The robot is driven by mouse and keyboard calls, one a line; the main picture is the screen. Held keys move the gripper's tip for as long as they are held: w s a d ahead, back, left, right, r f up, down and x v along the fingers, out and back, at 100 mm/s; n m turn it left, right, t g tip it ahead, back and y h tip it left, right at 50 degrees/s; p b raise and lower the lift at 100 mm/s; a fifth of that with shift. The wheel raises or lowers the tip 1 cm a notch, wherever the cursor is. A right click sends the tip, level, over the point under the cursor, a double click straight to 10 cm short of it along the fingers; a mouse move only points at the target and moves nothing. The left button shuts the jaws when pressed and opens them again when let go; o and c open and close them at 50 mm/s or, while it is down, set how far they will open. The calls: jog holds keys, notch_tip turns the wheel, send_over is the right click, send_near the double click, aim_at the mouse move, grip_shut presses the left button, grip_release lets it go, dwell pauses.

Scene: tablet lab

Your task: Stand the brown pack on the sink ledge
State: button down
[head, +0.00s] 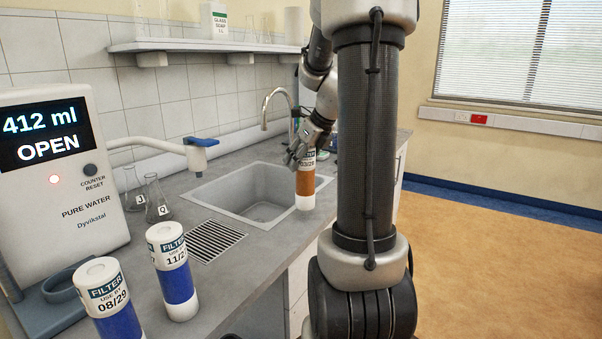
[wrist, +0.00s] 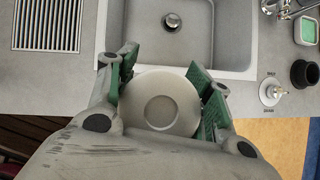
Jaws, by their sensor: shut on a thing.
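The brown pack (head: 305,184) is a white filter cylinder with a brown band and a dated label, upright at the front edge of the sink. My gripper (head: 308,150) is shut on its upper end. In the wrist view the pack's round white top (wrist: 165,103) sits between the green-padded fingers of my gripper (wrist: 163,95). The sink ledge (head: 275,208) is the grey rim around the basin. The pack's base is at or just over the front rim; I cannot tell whether it touches.
Two blue-banded filters (head: 173,270) (head: 112,305) stand at the near left by the pure water unit (head: 65,180). Flasks (head: 156,200) stand behind them. A drain grille (head: 212,240) lies left of the sink.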

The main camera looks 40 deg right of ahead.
aim_at(300, 169)
jog(key=shift+f, duration=1.8)
jog(key=c, duration=0.6)
grip_release()
jog(key=shift+f, duration=0.1)
